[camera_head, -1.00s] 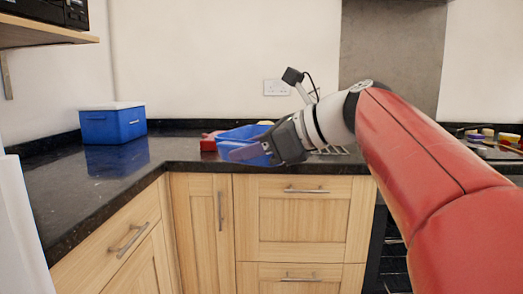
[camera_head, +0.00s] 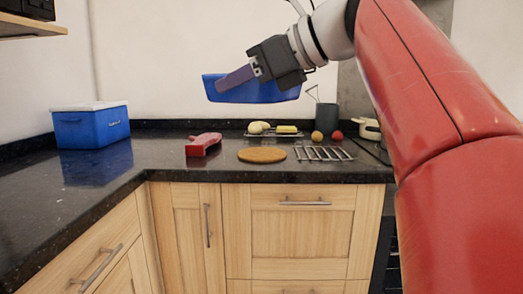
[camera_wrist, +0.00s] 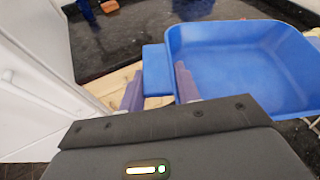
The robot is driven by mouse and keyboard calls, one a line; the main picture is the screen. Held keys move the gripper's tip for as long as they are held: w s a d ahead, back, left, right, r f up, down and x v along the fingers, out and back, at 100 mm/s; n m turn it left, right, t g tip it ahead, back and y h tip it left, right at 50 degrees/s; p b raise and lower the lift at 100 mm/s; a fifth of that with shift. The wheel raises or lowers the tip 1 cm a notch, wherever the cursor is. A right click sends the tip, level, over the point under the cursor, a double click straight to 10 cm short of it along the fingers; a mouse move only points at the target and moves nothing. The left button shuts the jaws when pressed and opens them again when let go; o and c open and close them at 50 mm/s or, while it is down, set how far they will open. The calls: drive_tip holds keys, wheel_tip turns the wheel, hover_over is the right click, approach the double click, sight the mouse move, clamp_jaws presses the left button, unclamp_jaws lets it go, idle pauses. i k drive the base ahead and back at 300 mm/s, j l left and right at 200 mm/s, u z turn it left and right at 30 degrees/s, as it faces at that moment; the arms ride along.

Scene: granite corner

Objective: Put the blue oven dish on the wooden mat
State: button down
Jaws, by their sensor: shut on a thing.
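The blue oven dish (camera_head: 285,95) is up in the air, well above the counter, in the head view. My gripper (camera_head: 232,80) is shut on it; in the wrist view my gripper (camera_wrist: 158,85) has its two purple fingers on either side of the handle tab at the left of the dish (camera_wrist: 240,60). The dish looks roughly level and its inside is empty where I see it. The wooden mat (camera_head: 262,155) is a round brown disc lying bare on the dark counter, below and slightly right of the dish.
A metal rack (camera_head: 322,153) lies just right of the mat. A red object (camera_head: 204,144) stands to its left. A tray with food (camera_head: 273,131), a dark grey canister (camera_head: 326,117) and round fruits are behind. A blue cool box (camera_head: 91,127) stands far left.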

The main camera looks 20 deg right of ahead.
sight(262, 153)
drive_tip(key=i+l, duration=0.15)
drive_tip(key=i, duration=0.2)
drive_tip(key=i+l, duration=0.2)
drive_tip(key=i, duration=0.15)
drive_tip(key=i+l, duration=0.15)
drive_tip(key=i, duration=0.2)
drive_tip(key=k+j, duration=0.35)
drive_tip(key=k, duration=0.1)
